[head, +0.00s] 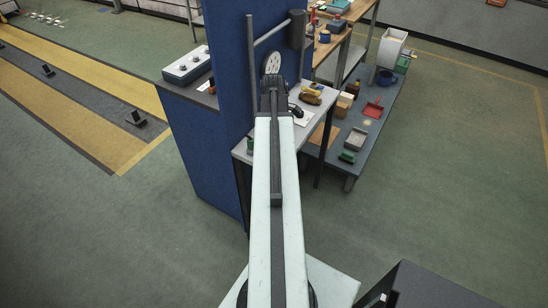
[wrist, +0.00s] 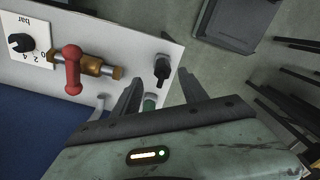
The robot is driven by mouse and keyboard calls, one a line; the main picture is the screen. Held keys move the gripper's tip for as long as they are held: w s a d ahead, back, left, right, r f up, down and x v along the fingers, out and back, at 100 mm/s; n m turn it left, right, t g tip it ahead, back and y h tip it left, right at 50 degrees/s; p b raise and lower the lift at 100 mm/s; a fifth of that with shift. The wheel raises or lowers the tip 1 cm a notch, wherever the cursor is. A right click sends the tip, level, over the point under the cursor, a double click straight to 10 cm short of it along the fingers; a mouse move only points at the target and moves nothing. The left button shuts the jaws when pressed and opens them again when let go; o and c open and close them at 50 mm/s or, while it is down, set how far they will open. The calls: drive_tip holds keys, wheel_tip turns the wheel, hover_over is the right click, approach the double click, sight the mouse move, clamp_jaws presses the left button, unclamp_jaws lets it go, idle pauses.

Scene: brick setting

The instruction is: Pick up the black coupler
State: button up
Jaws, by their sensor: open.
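A small black fitting (wrist: 162,68), which looks like the black coupler, stands on a pale panel or tabletop (wrist: 120,42) near its right edge in the wrist view. I cannot tell how far the fingertips are from the fitting. In the head view my gripper (head: 272,84) is beside the blue column, over the grey table, and my arm hides what lies beneath it.
A red-handled brass valve (wrist: 73,70) and a black knob on a white "bar" scale (wrist: 20,43) are left of the fitting. A blue column (head: 225,110) stands close left of my arm. A low bench (head: 372,128) with several items is at right. Open floor lies nearer.

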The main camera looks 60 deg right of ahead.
drive_tip(key=shift+f, duration=0.2)
drive_tip(key=f+b, duration=0.5)
drive_tip(key=shift+a+f, duration=0.15)
drive_tip(key=shift+a, duration=0.1)
drive_tip(key=shift+c, duration=0.3)
clamp_jaws()
drive_tip(key=shift+r, duration=0.3)
